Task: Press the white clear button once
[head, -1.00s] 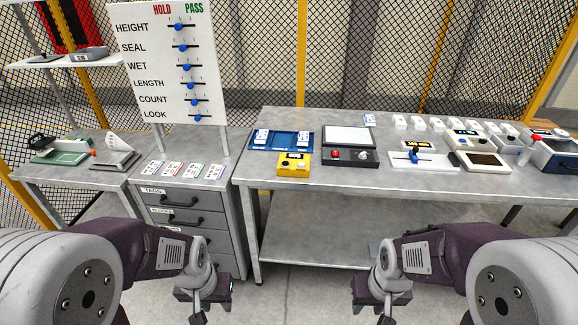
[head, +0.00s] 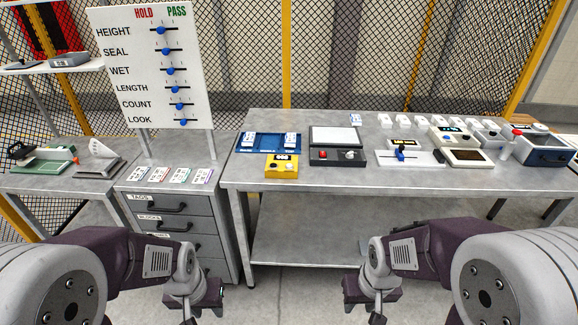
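A dark device (head: 337,162) with a light, blank screen (head: 336,136) on top stands on the long grey table. On its front face are a red button (head: 323,155) on the left and a small white button (head: 350,155) on the right; any lettering is too small to read. My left gripper (head: 196,304) and my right gripper (head: 372,304) hang low in front of the table, well apart from the device. Their fingertips are small and partly cut off at the bottom edge, so I cannot tell whether they are open.
A yellow box (head: 281,167) with a small display and a blue tray (head: 268,149) holding white blocks stand left of the device. A white slider panel (head: 410,158) is to its right. Several small instruments line the back right. A slider board (head: 153,75) rises above the drawer cabinet (head: 172,206).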

